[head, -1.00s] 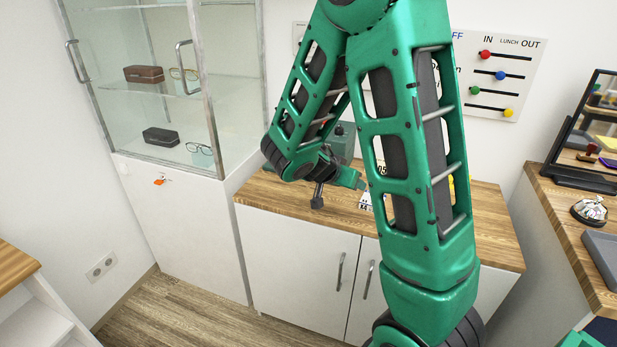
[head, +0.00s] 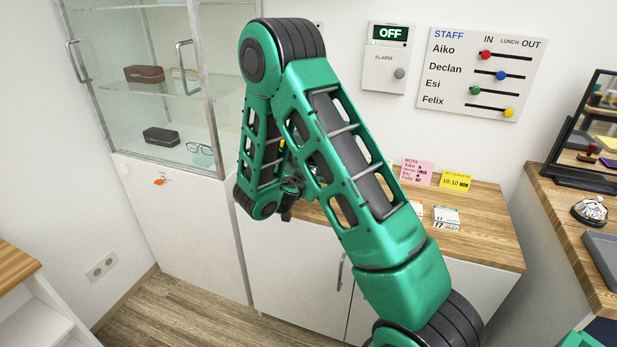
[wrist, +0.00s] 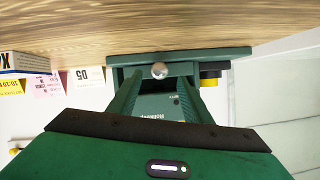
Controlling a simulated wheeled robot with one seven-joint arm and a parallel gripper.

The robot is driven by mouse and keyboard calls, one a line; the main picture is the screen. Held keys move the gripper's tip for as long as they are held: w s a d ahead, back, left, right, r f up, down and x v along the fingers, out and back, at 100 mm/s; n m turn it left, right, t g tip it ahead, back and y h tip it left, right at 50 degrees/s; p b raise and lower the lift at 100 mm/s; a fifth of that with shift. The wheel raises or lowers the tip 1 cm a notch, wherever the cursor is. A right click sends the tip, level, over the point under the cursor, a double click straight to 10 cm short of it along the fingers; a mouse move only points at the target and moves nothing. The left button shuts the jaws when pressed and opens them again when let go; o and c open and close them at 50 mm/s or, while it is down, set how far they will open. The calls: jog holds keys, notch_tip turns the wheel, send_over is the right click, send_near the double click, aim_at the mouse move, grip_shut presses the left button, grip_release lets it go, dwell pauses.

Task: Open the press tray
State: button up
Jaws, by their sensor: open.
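The press (wrist: 160,106) shows upside down in the wrist view, as a dark grey-green body with small lettering and a wide dark green plate (wrist: 228,54) against the wooden counter. A round silver knob (wrist: 159,70) sits at its front, apparently the tray's knob. My gripper (wrist: 160,82) is open, its two green fingers on either side of the knob in the picture. Whether they touch it I cannot tell. In the head view my arm hides the press and most of the gripper.
The wooden counter (head: 490,222) carries a pink note (head: 417,172), a yellow card (head: 455,180) and a small white-green box (head: 446,217). A glass cabinet (head: 222,90) stands close on the left. An alarm panel (head: 386,75) and staff board (head: 470,105) hang behind.

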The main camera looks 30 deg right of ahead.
jog(key=shift+x, duration=2.2)
